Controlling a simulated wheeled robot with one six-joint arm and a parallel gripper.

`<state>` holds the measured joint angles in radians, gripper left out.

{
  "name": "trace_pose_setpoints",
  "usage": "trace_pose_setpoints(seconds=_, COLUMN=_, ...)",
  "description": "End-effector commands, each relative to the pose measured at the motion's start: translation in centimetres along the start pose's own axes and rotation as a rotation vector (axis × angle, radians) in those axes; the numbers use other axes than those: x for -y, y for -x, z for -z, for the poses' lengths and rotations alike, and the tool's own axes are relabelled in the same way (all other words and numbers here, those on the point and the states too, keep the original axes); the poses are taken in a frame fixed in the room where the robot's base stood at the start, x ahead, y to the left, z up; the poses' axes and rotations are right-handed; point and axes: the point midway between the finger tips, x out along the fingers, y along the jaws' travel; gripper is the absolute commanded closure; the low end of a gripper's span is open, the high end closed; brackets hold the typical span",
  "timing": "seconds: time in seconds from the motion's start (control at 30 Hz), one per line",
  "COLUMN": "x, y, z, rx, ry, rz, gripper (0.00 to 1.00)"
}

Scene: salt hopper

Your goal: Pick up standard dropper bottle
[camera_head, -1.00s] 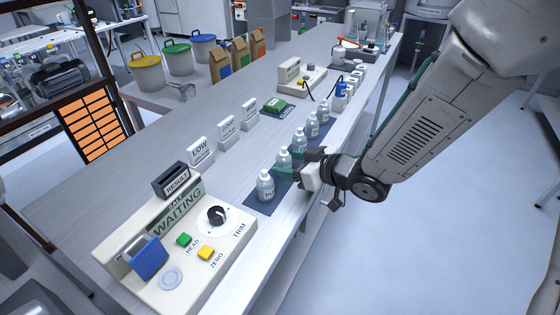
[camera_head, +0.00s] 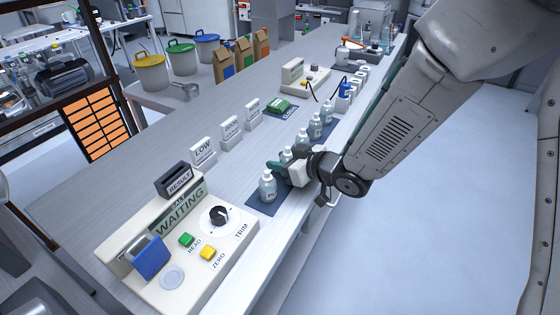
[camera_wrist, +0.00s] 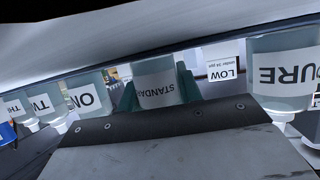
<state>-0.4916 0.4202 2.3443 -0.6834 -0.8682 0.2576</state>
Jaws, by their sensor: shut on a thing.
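The standard dropper bottle (camera_wrist: 155,85), pale with a white label reading STANDARD, shows upside down in the wrist view between my green fingers. In the head view its top (camera_head: 286,153) shows behind my gripper (camera_head: 282,168), which hides most of it. My gripper is shut on this bottle, reaching in from the right, low over the bench. Whether the bottle stands on the mat or is lifted, I cannot tell.
A PURE bottle (camera_head: 268,186) stands close in front on the dark blue mat (camera_head: 262,207). More bottles (camera_head: 315,127) stand in the row behind. The meter box (camera_head: 175,245) is at the near end. Label stands, LOW (camera_head: 203,152) first, line the left. The bench between is clear.

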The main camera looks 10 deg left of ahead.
Motion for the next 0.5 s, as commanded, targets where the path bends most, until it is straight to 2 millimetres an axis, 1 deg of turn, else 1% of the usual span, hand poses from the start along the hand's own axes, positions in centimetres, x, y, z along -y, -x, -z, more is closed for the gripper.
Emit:
trace_pose_setpoints(seconds=0.07, x=0.0, y=0.1, z=0.2, rx=-0.001, ry=0.001, rz=0.000, gripper=0.87)
trace_pose_setpoints(seconds=0.17, x=0.0, y=0.4, z=1.1, rx=-0.004, ry=0.003, rz=0.000, gripper=0.87)
trace_pose_setpoints(seconds=0.5, x=0.0, y=2.9, z=7.2, rx=-0.005, ry=0.004, rz=-0.002, gripper=0.87)
